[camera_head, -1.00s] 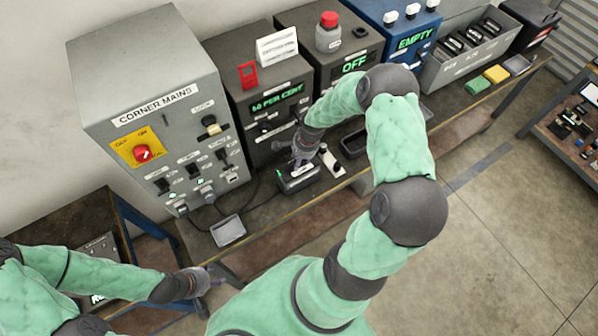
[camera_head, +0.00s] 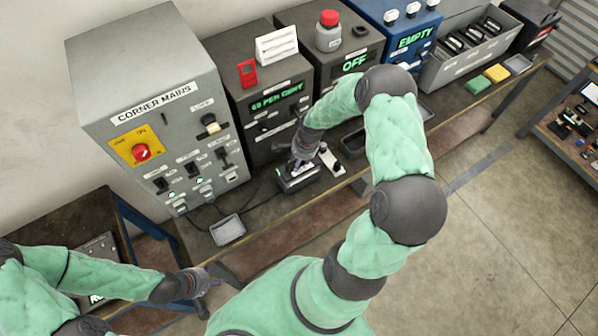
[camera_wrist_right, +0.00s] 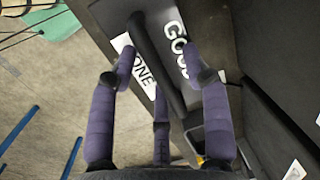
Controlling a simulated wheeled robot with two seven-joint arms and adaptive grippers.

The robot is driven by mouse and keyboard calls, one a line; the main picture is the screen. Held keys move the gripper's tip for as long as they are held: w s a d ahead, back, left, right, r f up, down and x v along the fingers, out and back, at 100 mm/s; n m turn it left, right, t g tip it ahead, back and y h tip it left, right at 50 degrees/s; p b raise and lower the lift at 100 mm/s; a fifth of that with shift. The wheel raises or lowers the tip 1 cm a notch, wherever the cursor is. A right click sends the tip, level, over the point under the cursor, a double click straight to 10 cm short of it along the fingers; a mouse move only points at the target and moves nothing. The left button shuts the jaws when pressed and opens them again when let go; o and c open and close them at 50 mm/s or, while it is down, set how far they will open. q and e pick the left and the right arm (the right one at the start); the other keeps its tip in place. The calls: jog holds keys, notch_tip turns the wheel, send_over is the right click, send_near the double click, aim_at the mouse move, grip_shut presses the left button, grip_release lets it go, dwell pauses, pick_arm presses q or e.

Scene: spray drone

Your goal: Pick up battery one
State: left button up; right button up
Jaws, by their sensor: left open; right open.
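Battery one, a dark block with a top handle, sits on the bench in the head view (camera_head: 297,186), in front of the 60 PER CENT box. In the right wrist view its dark handle (camera_wrist_right: 153,50) crosses between labels reading ONE and GOOD. My right gripper (camera_head: 299,160) is over the battery from above. In the wrist view its purple fingers (camera_wrist_right: 160,66) are apart on both sides of the handle, open and not closed on it. Whether any finger touches the battery, I cannot tell. My left gripper (camera_head: 212,280) is open and empty at lower left, away from the battery.
A pale item with a black knob (camera_head: 330,160) lies just right of the battery. A small grey tray (camera_head: 228,230) lies on the bench to its left. The CORNER MAINS cabinet (camera_head: 150,75) and 60 PER CENT box (camera_head: 262,88) stand behind. Cables lie on the bench.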

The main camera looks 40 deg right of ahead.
grip_shut()
jog(key=shift+w+d+r, duration=0.1)
jog(key=shift+d, duration=0.05)
jog(key=shift+r, duration=0.1)
